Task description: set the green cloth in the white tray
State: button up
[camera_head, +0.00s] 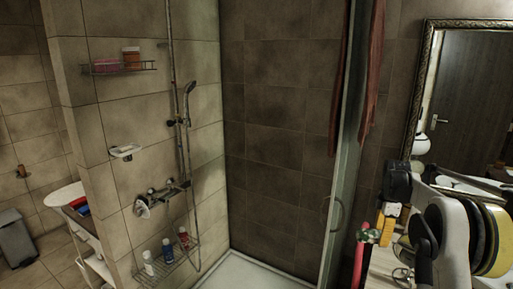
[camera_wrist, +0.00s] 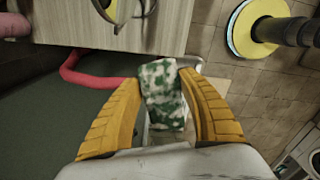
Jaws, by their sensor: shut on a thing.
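My gripper (camera_wrist: 161,80) has yellow ribbed fingers and is shut on the green cloth (camera_wrist: 165,97), a green-and-white mottled piece held between both fingers. I cannot identify the white tray for certain. A pale, rimmed surface (camera_wrist: 190,63) shows partly behind the cloth in the wrist view, but the cloth and fingers hide much of it.
A wooden cabinet (camera_wrist: 60,25) with metal handles is close to the fingers. A pink-red tube-like thing (camera_wrist: 88,76) curves beside them. A framed mirror (camera_head: 470,100) hangs at right. A glass shower panel (camera_head: 340,190) stands left of my arm. A white stand (camera_head: 64,194) is far left.

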jog(key=s+a+f+m+b, duration=0.4)
jog(key=s+a+f+m, duration=0.3)
jog(key=s+a, duration=0.4)
jog(key=s+a+f+m+b, duration=0.5)
jog(key=s+a+f+m, duration=0.2)
jog(key=s+a, duration=0.5)
jog(key=a+m, duration=0.1)
jog(key=a, duration=0.2)
jog(key=shift+f, duration=0.35)
